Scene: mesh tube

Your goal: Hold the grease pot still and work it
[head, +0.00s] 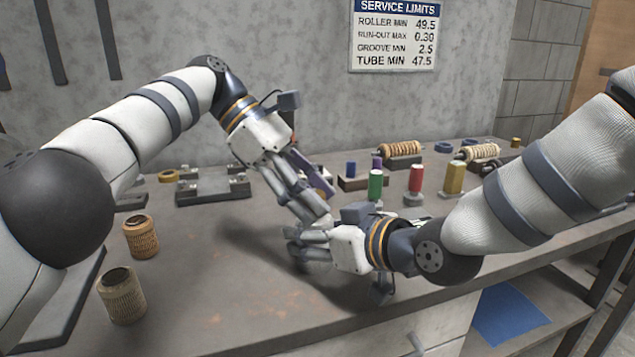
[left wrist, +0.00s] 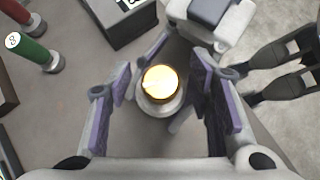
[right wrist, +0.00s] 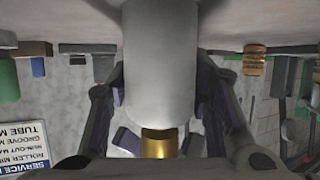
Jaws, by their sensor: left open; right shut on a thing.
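The grease pot shows in the right wrist view as a grey cylinder body (right wrist: 160,62) with a brass part (right wrist: 159,143), seen upside down. My right gripper (head: 298,246) is shut on the pot, with its fingers on either side. In the left wrist view the bright brass top (left wrist: 161,84) lies between the spread, purple-padded fingers of my left gripper (left wrist: 162,92). That gripper is open and points down over the pot. A gap shows between its pads and the brass. The grippers hide the pot in the head view.
Two mesh tubes (head: 141,237) (head: 121,296) stand on the left of the bench. The bench's front edge is close to my right arm.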

